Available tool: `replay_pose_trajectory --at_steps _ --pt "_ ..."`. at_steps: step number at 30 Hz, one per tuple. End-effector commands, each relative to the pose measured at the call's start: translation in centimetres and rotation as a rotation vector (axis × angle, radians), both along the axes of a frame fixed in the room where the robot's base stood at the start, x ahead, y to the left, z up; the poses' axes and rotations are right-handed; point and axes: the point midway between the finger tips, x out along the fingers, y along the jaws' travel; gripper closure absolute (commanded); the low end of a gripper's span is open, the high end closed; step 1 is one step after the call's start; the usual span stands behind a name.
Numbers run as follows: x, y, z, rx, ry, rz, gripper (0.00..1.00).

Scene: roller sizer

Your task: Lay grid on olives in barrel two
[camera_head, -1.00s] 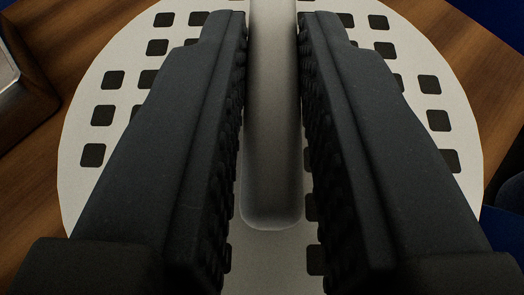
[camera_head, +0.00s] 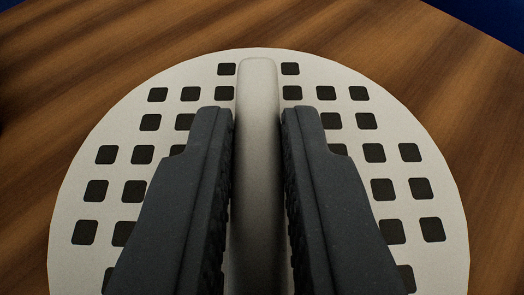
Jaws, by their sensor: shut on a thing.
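The grid (camera_head: 95,215) is a pale round disc with rows of dark square holes and a raised bar handle (camera_head: 258,85) across its middle. My gripper (camera_head: 257,115) is shut on the handle, with one dark ridged finger on each side of it. The handle's far end shows beyond the fingertips. The fingers hide part of the disc, and its near edge is out of the picture. No olives or barrel are in view. I cannot tell whether the grid touches the wooden surface below.
A brown wooden surface (camera_head: 100,60) surrounds the grid at the back and sides. It looks clear there. Blue areas (camera_head: 480,15) show past its edge at the top right and in the top left corner.

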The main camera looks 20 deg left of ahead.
Motion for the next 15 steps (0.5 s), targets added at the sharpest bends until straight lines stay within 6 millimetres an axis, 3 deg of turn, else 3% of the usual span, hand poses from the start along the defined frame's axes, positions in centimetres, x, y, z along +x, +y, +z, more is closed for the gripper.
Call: replay_pose_trajectory --at_steps 9,10,12,15 --pt "-0.3 -0.1 -1.8 -0.012 0.015 0.002 1.00" --pt "-0.3 -0.1 -1.9 -0.013 0.016 0.002 0.83" --pt "-0.4 -0.1 -2.1 -0.015 0.018 0.002 0.64" --pt "-0.4 -0.1 -2.3 -0.018 0.022 0.002 0.64"
